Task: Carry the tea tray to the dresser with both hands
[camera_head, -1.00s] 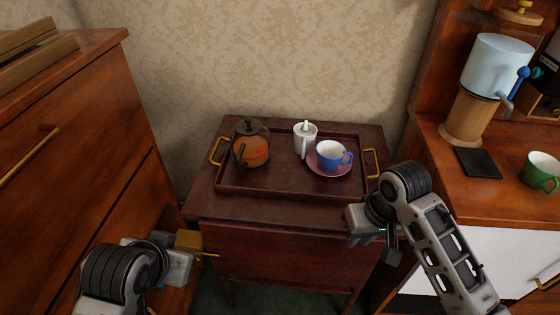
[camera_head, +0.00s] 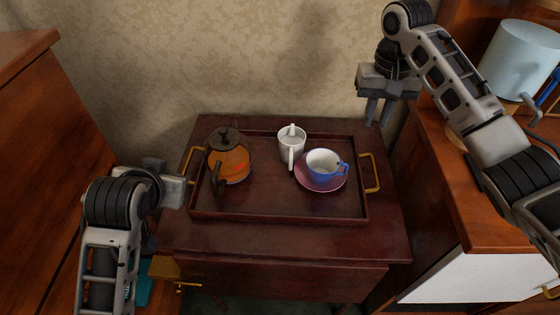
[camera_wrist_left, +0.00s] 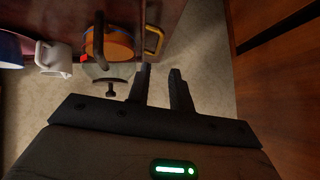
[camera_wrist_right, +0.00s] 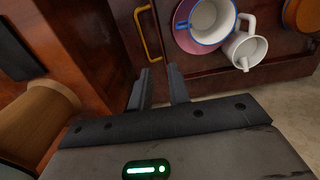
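The dark wooden tea tray (camera_head: 280,210) lies flat on a small wooden cabinet. My left gripper (camera_wrist_left: 158,70) is open, beside the tray's left brass handle (camera_wrist_left: 153,40), which lies just beyond the fingertips. My right gripper (camera_head: 375,122) is open and points down, above and behind the right brass handle (camera_head: 372,172). In the right wrist view this handle (camera_wrist_right: 147,35) is ahead of the fingertips, apart from them.
Wooden furniture stands close on the left (camera_head: 45,130). A wooden unit (camera_head: 470,215) on the right bears a pale blue dispenser (camera_head: 520,60). A patterned wall (camera_head: 220,60) is close behind the tray. The cabinet top (camera_head: 290,240) is bare in front of the tray.

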